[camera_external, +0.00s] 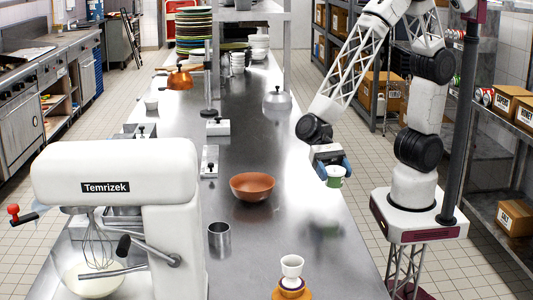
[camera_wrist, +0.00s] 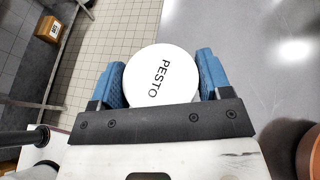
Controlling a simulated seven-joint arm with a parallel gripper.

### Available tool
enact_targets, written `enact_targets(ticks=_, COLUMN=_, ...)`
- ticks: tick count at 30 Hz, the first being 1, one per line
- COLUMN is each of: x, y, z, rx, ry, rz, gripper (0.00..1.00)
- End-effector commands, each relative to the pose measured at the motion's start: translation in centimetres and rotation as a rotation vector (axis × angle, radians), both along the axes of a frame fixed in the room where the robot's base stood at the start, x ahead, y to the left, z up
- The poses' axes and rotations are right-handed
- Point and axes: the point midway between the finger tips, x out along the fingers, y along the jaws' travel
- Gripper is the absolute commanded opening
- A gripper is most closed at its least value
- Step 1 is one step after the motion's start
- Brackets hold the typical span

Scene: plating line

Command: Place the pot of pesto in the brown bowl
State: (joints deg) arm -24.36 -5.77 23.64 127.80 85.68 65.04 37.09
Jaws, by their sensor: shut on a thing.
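The pot of pesto (camera_external: 335,175) has a white lid and a green band. In the wrist view its round lid (camera_wrist: 161,75) reads PESTO and sits between the two blue fingers. My gripper (camera_external: 333,168) is shut on the pot, which hangs above the steel counter near its right edge. The brown bowl (camera_external: 252,187) stands on the counter to the left of the pot and looks empty. Part of the bowl shows at the lower right of the wrist view (camera_wrist: 309,155).
A steel cup (camera_external: 219,238) and stacked cups (camera_external: 291,275) stand in front of the bowl. A white mixer (camera_external: 120,190) fills the front left. A kettle (camera_external: 277,98), an orange pot (camera_external: 180,78) and stacked plates (camera_external: 193,30) stand farther back. The counter between pot and bowl is clear.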

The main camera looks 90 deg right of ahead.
Motion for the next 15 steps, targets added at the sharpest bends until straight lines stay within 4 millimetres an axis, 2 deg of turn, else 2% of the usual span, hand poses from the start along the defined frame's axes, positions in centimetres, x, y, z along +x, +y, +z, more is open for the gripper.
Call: enact_targets(ticks=15, x=4.9, y=-9.2, z=2.5, rx=0.002, ry=0.000, rz=-0.385, gripper=0.46)
